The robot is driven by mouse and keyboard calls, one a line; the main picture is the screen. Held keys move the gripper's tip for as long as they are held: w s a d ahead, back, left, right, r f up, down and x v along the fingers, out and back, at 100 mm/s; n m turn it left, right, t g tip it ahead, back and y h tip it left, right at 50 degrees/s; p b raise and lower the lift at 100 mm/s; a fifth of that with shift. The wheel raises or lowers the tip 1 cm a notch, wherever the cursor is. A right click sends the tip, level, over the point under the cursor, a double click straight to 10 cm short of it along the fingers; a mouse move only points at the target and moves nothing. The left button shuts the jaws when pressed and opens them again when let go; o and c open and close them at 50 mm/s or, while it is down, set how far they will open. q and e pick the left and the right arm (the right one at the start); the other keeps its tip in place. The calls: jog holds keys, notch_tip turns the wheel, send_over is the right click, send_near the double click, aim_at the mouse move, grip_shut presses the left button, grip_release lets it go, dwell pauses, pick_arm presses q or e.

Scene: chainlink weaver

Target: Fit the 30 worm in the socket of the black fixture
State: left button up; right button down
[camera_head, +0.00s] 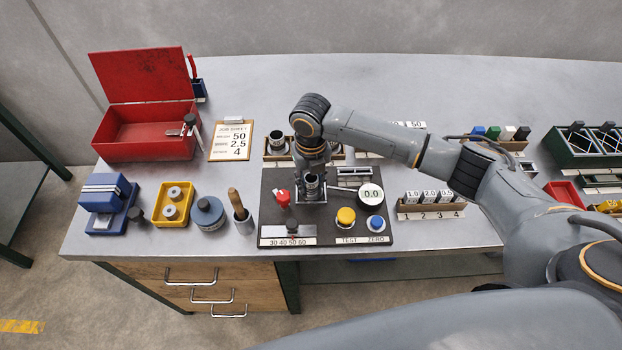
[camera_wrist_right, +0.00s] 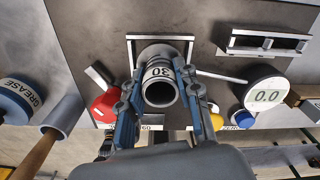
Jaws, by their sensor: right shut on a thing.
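The 30 worm (camera_wrist_right: 160,73) is a dark hollow cylinder with a white band marked 30. My right gripper (camera_wrist_right: 161,85) is shut on it, one blue finger on each side. In the head view the worm (camera_head: 312,186) shows just below my right gripper (camera_head: 312,174), over the pale square socket plate of the black fixture (camera_head: 325,217). The socket plate's frame (camera_wrist_right: 130,50) shows behind the worm in the wrist view. The worm hides the socket's opening, so I cannot tell how deep it sits. My left gripper is out of view.
The fixture carries a red lever (camera_head: 283,198), a 0.0 dial (camera_head: 371,194), a yellow button (camera_head: 346,216) and a blue button (camera_head: 376,223). A wooden-handled tool (camera_head: 237,204) stands left of it. A numbered rack (camera_head: 430,211) is to its right. A rack with another cylinder (camera_head: 276,143) stands behind.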

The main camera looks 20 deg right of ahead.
jog(key=c, duration=0.9)
grip_release()
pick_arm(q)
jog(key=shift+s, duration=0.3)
pick_arm(e)
jog(key=shift+o, duration=0.2)
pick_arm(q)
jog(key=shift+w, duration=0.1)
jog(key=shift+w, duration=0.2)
pick_arm(e)
notch_tip(320, 180, up, 12)
